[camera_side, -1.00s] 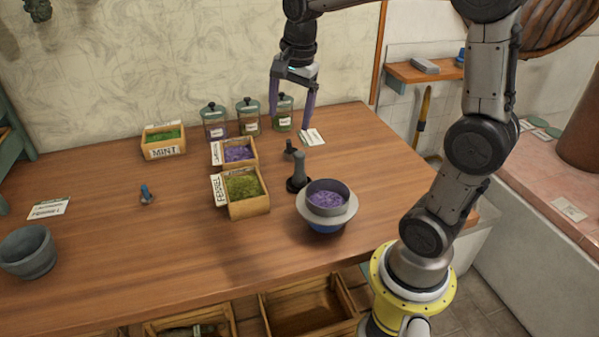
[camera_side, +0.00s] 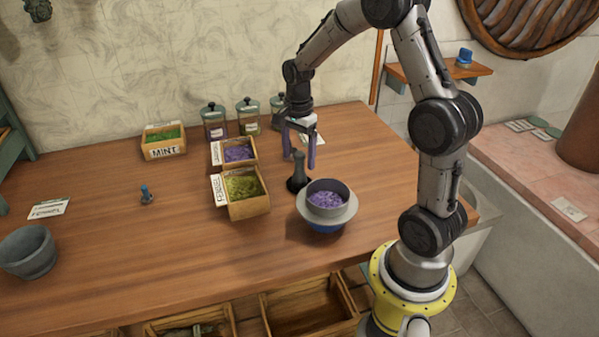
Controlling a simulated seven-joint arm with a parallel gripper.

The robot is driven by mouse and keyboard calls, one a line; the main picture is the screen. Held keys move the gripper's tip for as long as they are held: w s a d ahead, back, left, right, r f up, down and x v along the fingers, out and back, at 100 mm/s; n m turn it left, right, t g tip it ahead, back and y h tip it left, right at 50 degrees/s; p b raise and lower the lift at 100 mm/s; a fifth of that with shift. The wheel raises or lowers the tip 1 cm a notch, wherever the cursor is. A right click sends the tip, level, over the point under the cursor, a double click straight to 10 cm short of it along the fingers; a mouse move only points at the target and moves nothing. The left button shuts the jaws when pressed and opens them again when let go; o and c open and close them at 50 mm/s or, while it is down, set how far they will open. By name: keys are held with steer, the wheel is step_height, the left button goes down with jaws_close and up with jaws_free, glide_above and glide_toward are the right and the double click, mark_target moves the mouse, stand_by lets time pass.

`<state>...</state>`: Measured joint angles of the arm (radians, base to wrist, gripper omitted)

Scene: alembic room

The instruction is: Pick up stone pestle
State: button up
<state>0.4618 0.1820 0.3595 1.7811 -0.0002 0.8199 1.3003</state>
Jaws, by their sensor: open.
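The stone pestle (camera_side: 297,175), dark grey with a wide round foot, stands upright on the wooden table, just behind the bowl with purple contents. My gripper (camera_side: 299,161) points down with its two purple fingers apart. In this view the fingers appear on either side of the pestle's upper part. I cannot tell whether they are around it or behind it, and I see no clear contact. Nothing is visibly held.
The bowl (camera_side: 342,217) with a purple-filled sieve stands close in front. A fennel box (camera_side: 250,208) and a lavender-coloured herb box (camera_side: 238,163) are to the left. Lidded jars (camera_side: 215,128) stand behind. A grey mortar (camera_side: 28,253) is far left. The table's middle left is mostly clear.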

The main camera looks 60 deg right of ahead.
mark_target(299, 170)
steer(key=shift+s+f, duration=0.1)
steer(key=shift+f, duration=2.55)
jaws_close()
